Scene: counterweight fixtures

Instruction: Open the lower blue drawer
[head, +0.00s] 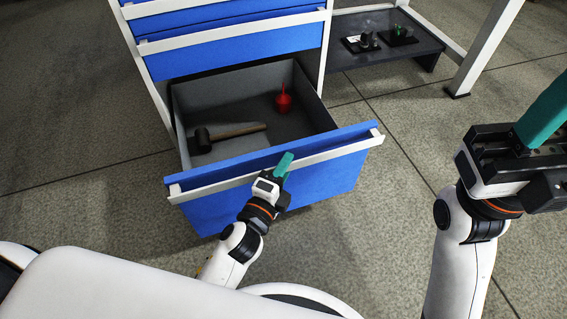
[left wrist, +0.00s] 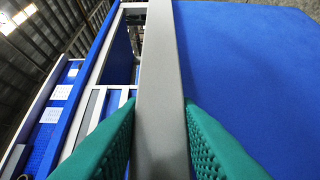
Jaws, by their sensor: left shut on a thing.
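The lower blue drawer (head: 325,181) is pulled well out of its cabinet, and its grey inside shows in the head view. A light grey bar handle (head: 335,153) runs along the top of its front. My left gripper (head: 283,166) is at the middle of this handle. In the left wrist view its two green fingers (left wrist: 158,135) stand on either side of the handle bar (left wrist: 162,80), shut on it. My right gripper (head: 541,112) is at the right edge of the head view, raised away from the drawer, with its fingertips cut off by the frame.
In the drawer lie a black-headed mallet (head: 230,134) with a wooden handle and a red oil can (head: 283,100). Blue drawers (head: 235,45) above look shut. A dark low shelf (head: 385,52) at the right holds small items. Floor around the drawer is clear.

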